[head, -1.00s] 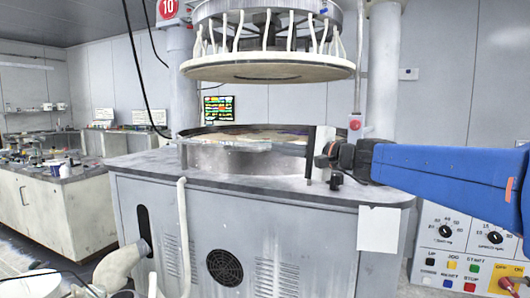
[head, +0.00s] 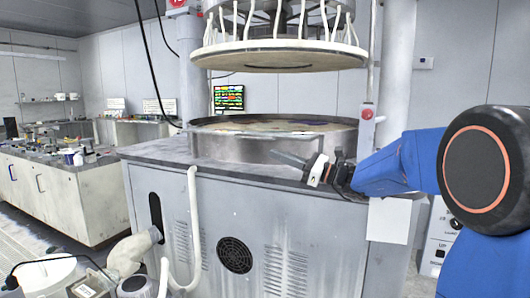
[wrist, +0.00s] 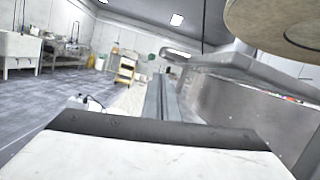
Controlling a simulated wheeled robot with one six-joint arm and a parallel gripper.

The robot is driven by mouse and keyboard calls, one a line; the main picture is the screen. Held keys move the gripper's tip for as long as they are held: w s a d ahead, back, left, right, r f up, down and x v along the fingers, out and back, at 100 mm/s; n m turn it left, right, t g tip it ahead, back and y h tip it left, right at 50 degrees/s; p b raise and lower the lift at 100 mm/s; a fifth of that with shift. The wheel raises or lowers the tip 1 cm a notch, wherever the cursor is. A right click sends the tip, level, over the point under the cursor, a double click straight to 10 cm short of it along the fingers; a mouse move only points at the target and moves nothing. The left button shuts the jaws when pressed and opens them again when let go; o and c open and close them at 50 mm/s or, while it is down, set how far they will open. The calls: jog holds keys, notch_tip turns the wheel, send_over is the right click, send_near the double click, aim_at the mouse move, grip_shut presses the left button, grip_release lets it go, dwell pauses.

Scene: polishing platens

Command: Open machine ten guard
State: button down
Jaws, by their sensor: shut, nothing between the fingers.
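The polishing machine has a red badge (head: 177,3) at the top left, cut off by the frame edge in the head view. A curved metal guard wall (head: 235,149) stands around the round lower platen (head: 275,126). My gripper (head: 276,153) is at the front right of this wall, its fingers shut and pointing left. In the wrist view my shut fingers (wrist: 162,98) run forward beside the metal wall (wrist: 255,115), below its projecting rim (wrist: 215,62). Nothing shows between them. I cannot tell whether they touch the wall.
The upper platen (head: 280,55) hangs above the guard, and it shows close at the upper right of the wrist view (wrist: 285,25). The grey cabinet (head: 270,215) and a white hose (head: 194,235) are in front. A cluttered bench (head: 70,205) stands left. Open floor (wrist: 50,100) lies left in the wrist view.

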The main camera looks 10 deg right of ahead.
aim_at(252, 138)
jog(key=x, duration=0.9)
jog(key=shift+a, duration=0.2)
jog(key=shift+r, duration=0.9)
jog(key=shift+r+m, duration=0.65)
jog(key=shift+m, duration=0.05)
